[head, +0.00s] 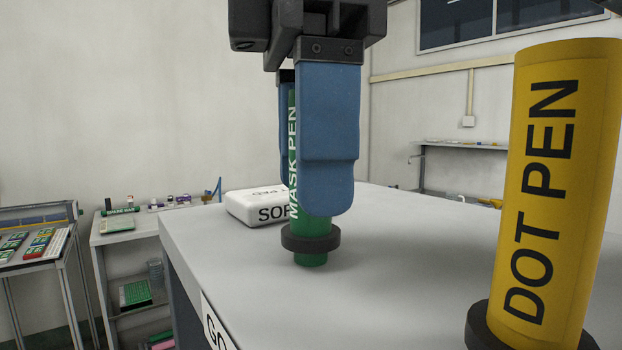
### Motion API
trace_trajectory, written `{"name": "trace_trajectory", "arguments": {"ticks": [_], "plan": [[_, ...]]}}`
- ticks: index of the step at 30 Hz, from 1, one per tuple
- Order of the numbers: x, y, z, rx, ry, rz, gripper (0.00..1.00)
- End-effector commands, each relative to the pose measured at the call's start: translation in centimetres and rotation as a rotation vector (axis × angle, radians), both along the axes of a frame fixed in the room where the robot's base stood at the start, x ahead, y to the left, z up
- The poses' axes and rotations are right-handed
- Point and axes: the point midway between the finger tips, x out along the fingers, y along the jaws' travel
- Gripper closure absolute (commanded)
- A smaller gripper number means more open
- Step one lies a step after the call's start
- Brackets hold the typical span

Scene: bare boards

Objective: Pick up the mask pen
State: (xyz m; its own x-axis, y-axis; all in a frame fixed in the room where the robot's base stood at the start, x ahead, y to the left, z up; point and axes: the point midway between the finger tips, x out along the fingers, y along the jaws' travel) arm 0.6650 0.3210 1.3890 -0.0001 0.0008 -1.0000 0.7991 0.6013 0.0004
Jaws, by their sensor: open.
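The mask pen (313,227) is a green cylinder with white "MASK PEN" lettering. It stands upright in a dark ring near its foot, on the light grey table top. My gripper (318,200) points down with its blue fingers around the pen. The near finger hides most of the pen's upper part, and the far finger shows only as a strip behind it. The jaws are open; whether a finger touches the pen cannot be told.
A large yellow dot pen (555,190) stands close by at the right, with a dark ring (485,325) at its foot. A white box (250,207) lettered "SOF" lies just behind the mask pen at the left. The table top (400,285) between the pens is clear. Shelves with small items stand beyond the table's left edge.

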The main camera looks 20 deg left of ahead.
Motion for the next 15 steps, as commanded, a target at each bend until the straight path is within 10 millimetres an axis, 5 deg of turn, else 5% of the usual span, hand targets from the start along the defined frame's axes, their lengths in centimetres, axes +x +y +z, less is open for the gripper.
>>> {"name": "trace_trajectory", "arguments": {"ticks": [5, 15], "plan": [[0.0, 0.0, 0.0, 0.0, 0.0, 0.0, 0.45], [-0.01, 0.01, 0.03, 0.0, 0.0, 0.0, 0.77]]}}
